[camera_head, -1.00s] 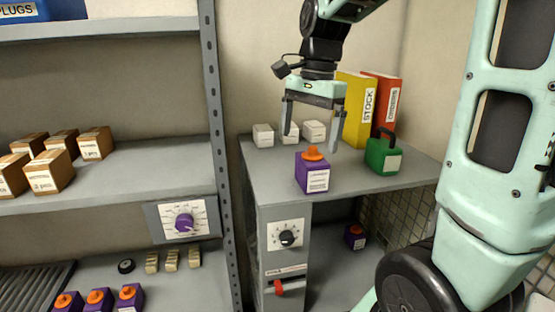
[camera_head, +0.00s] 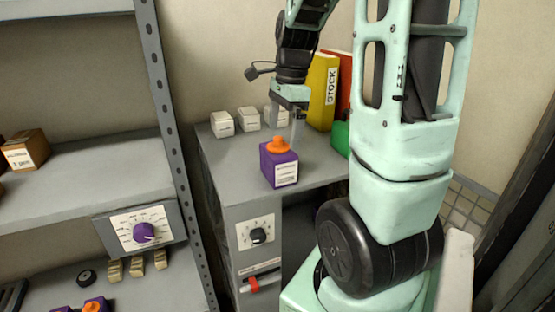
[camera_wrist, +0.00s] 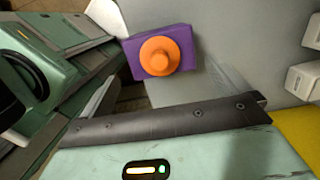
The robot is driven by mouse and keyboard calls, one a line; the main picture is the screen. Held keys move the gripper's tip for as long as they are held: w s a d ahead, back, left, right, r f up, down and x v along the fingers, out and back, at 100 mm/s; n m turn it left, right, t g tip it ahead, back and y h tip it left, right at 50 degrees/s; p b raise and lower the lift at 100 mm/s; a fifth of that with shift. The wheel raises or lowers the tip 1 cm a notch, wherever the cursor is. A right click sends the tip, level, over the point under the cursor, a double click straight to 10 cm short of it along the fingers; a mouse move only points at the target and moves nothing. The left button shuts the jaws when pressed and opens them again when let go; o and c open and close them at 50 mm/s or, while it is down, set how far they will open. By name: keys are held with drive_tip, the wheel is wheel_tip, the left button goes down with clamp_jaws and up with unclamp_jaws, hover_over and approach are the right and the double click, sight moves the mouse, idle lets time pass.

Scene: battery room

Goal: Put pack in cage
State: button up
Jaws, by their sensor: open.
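A purple pack (camera_head: 279,165) with an orange knob and a white label stands upright on the grey cabinet top (camera_head: 235,180). My gripper (camera_head: 285,122) is open and empty just above and behind the pack, pointing down. In the wrist view the pack (camera_wrist: 160,52) lies beyond the open fingers, with its orange knob facing the camera. The cage's inside is hidden by my arm.
A shelf post (camera_head: 170,110) rises at left. The cabinet front has a dial (camera_head: 258,235) and a red handle (camera_head: 252,284).

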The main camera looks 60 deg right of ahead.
sight(278, 154)
drive_tip(key=f, duration=0.2)
drive_tip(key=f+p, duration=0.1)
drive_tip(key=f, duration=0.1)
drive_tip(key=w+a+f+p, duration=0.1)
drive_tip(key=f, duration=0.2)
drive_tip(key=shift+c, duration=0.3)
drive_tip(key=c, duration=1.2)
